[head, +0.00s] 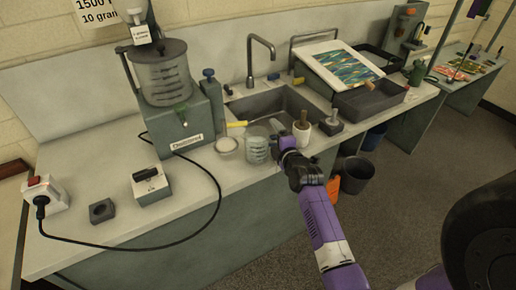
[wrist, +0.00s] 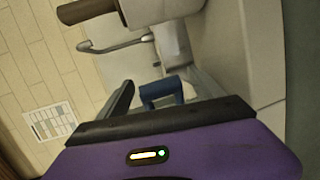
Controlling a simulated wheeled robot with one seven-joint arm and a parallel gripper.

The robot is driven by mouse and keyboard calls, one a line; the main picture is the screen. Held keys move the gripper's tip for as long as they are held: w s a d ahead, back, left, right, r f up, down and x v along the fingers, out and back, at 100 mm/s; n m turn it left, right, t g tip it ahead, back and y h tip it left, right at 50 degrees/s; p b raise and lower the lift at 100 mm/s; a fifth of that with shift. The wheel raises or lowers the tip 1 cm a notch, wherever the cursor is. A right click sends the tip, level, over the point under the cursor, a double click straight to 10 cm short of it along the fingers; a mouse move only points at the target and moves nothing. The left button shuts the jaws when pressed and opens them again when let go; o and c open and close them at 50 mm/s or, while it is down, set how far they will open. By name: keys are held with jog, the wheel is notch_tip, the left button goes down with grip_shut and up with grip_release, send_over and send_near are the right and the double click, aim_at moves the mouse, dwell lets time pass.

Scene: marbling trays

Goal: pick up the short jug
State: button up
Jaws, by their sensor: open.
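A short, clear jug with pale markings (head: 257,150) stands upright near the counter's front edge, in front of the sink. My gripper (head: 283,143) is just to the right of the jug at about counter height in the head view. It is open, and I see nothing held in it. Its purple body and a dark finger also show in the wrist view (wrist: 150,100). I cannot make out the jug in the wrist view.
A white pot (head: 302,133) with a wooden handle stands close by on the right; it also shows in the wrist view (wrist: 160,9). A small white bowl (head: 227,146) is left of the jug. Behind are the sink (head: 262,104) and tap (head: 250,70). The front-left counter has a black cable (head: 190,235).

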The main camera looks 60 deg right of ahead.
grip_shut()
jog(key=shift+r, duration=0.1)
jog(key=shift+r, duration=0.15)
dwell(0.4)
jog(key=shift+r, duration=0.45)
jog(key=shift+s+a+r+b, duration=0.1)
jog(key=shift+a+b, duration=0.05)
jog(key=shift+b, duration=0.15)
jog(key=f+b+v, duration=0.3)
jog(key=v, duration=1.4)
jog(key=shift+s+a, duration=0.3)
jog(key=shift+f, duration=0.1)
